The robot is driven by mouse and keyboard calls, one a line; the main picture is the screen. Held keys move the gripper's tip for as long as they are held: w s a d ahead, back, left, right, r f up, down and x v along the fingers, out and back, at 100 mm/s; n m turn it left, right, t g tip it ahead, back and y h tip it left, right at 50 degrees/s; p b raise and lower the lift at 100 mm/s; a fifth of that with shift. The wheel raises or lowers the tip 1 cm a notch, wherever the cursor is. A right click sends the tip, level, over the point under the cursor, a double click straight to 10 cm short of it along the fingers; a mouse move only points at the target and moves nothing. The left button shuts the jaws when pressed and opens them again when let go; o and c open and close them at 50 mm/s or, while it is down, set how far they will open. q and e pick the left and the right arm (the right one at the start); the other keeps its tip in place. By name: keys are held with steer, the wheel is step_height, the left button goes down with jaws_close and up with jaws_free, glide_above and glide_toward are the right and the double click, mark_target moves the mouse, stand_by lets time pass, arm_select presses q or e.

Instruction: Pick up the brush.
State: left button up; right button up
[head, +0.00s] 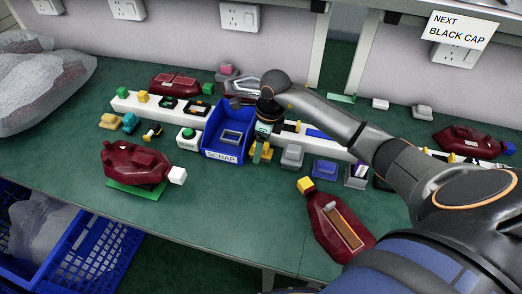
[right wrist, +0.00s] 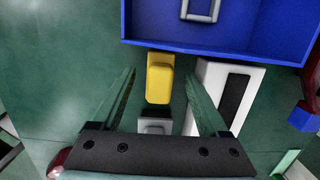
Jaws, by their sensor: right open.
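My right gripper (head: 260,150) reaches down just right of the blue SCRAP bin (head: 226,155). In the right wrist view the right gripper (right wrist: 160,78) is open, its two fingers apart on either side of a yellow block-shaped piece (right wrist: 160,80). A grey-white piece (right wrist: 155,125) lies below it in that view, also between the fingers. This yellow piece may be the brush, but I cannot tell for certain. It also shows in the head view (head: 269,156), partly hidden by the gripper. My left gripper is not in view.
The blue bin (right wrist: 215,32) lies close ahead of the fingers. A white block with a black slot (right wrist: 228,95) is close to the right finger. Small parts crowd the white rail (head: 135,104).

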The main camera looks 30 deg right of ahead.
jaws_close()
stand_by(0.5)
steer(key=shift+r, duration=0.1)
steer(key=shift+r, duration=0.5)
step_height(320, 180, up, 2)
steer(key=shift+r, duration=0.2)
steer(key=s+a+r, duration=0.2)
steer(key=s+r, duration=0.7)
steer(key=s, duration=0.5)
steer(key=shift+a+r+b, duration=0.25)
steer(key=shift+b, duration=0.1)
